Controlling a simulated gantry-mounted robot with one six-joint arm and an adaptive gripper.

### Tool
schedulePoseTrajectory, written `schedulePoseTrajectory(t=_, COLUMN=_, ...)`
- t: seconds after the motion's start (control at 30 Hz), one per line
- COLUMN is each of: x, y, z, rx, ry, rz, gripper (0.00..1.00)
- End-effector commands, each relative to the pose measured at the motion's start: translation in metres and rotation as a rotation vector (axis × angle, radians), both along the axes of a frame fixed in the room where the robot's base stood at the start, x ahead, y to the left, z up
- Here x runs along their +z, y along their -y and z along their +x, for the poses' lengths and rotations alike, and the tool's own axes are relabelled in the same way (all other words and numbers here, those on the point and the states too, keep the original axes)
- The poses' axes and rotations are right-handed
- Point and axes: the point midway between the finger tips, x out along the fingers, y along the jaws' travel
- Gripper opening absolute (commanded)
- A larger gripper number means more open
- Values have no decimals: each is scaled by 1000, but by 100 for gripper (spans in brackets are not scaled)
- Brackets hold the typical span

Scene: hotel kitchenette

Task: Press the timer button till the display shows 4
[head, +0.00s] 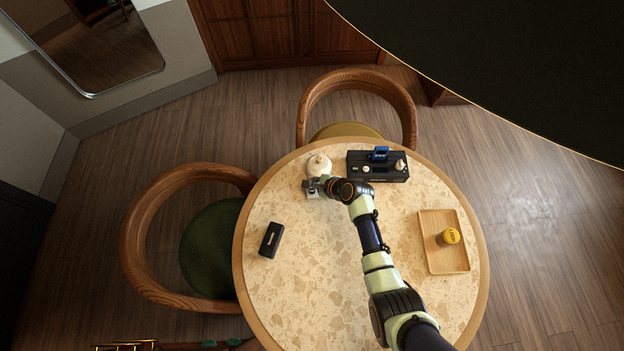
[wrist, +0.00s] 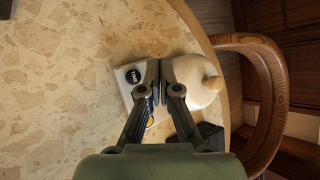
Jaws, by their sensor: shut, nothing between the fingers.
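A small pale box (wrist: 128,70), probably the timer, lies on the table under my gripper. It has a round dark face (wrist: 135,76) with a small light marking that I cannot read.
A cream rounded pot (head: 318,165) with a knob stands right behind my gripper. A black device (head: 365,168) with a blue part is to its right. A small black item (head: 271,240) lies at left. A wooden tray (head: 431,222) holds a yellow-topped item (head: 449,236).

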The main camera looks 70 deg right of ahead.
Motion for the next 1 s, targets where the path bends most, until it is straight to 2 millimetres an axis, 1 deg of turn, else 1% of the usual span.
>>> schedulePoseTrajectory(t=0.83, x=1, y=0, z=0, rx=0, ry=0, rz=0, gripper=0)
schedulePoseTrajectory(t=0.87, x=3, y=0, z=0, rx=1, ry=1, rz=-1, gripper=0)
schedulePoseTrajectory(t=1.0, x=28, y=1, z=1, rx=2, ry=2, rz=-4, gripper=0)
